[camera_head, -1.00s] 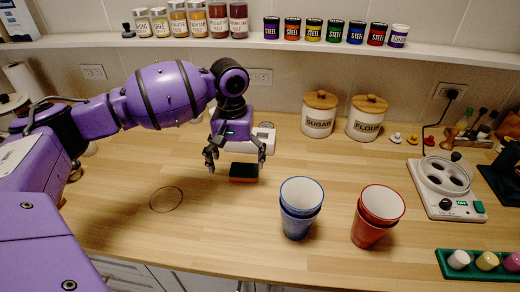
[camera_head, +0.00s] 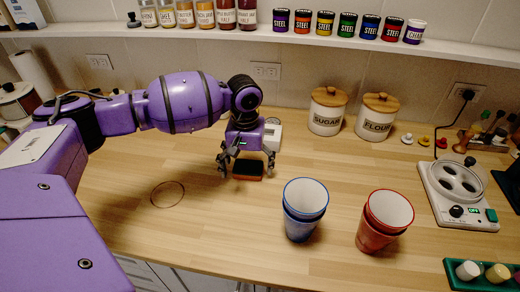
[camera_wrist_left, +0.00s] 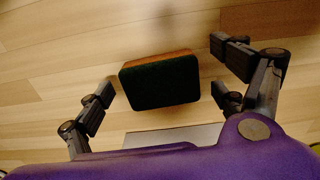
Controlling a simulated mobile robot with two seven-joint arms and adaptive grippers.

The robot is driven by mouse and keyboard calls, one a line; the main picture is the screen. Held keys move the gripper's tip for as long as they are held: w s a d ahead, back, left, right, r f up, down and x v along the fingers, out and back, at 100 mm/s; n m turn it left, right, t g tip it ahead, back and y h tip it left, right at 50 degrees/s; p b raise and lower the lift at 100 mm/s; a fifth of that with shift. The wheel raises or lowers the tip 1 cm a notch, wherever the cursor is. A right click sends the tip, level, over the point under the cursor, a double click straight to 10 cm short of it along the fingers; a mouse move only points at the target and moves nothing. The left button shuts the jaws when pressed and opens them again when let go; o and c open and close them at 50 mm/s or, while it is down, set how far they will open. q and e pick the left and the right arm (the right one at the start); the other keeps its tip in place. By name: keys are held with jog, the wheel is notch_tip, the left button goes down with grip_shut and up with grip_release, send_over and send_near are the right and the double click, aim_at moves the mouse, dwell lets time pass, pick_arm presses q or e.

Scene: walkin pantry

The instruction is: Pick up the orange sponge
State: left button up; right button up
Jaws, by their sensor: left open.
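The orange sponge (camera_head: 247,171) lies on the wooden counter, with a dark scouring side on top and orange along its lower edge. My left gripper (camera_head: 246,172) is open, with its fingers spread to either side of the sponge and pointing down. In the left wrist view the sponge (camera_wrist_left: 160,82) sits between the open fingers, apart from both, its dark green face toward the camera. Whether the fingertips are at the sponge's height is hard to tell. My right gripper is not in view.
A blue cup stack (camera_head: 304,210) and a red cup stack (camera_head: 384,222) stand to the right of the sponge. Sugar (camera_head: 327,112) and flour (camera_head: 377,117) jars stand farther back. The counter left of the sponge is clear.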

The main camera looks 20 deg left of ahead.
aim_at(248, 169)
pick_arm(q)
jog(key=c, duration=0.8)
notch_tip(248, 169, up, 10)
dwell(0.3)
jog(key=shift+c, duration=0.5)
